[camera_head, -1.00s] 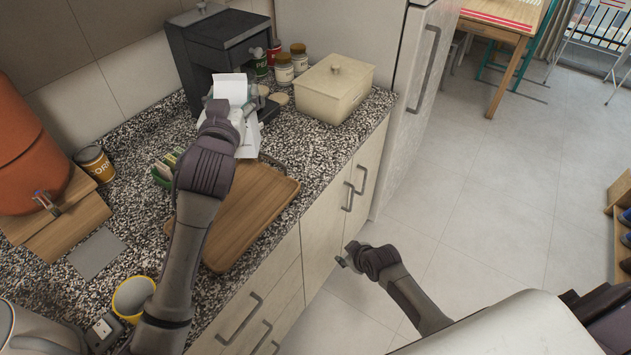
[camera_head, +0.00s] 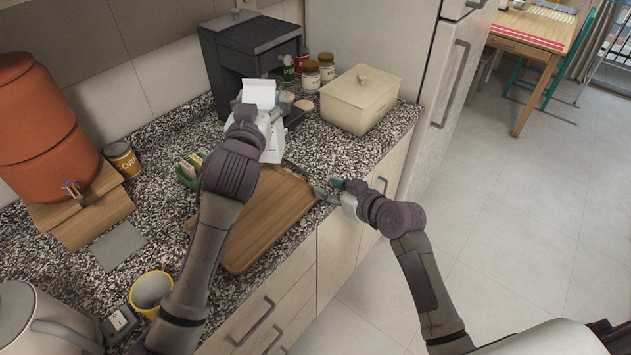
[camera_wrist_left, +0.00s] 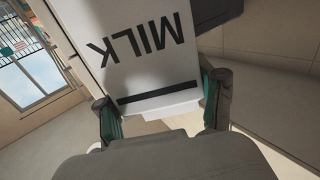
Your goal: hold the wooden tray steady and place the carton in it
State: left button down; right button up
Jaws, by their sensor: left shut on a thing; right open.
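The white milk carton (camera_head: 272,150) is in my left gripper (camera_head: 258,113), which is shut on it. In the left wrist view the carton (camera_wrist_left: 150,50) fills the space between the fingers, its MILK lettering upside down. In the head view the carton's lower end is just beyond the far end of the wooden tray (camera_head: 265,225); its height above the counter is unclear. The tray lies flat on the speckled counter, partly hidden by my left arm. My right gripper (camera_head: 330,190) is open at the tray's right far corner; whether it touches the rim is unclear.
A dark coffee machine (camera_head: 250,62) stands behind the carton. A cream lidded box (camera_head: 360,100) and jars (camera_head: 311,77) stand to the right. The visible tray surface is bare.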

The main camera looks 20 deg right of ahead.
aim_at(307, 182)
jog(key=x, duration=1)
jog(key=shift+f, duration=0.15)
grip_shut()
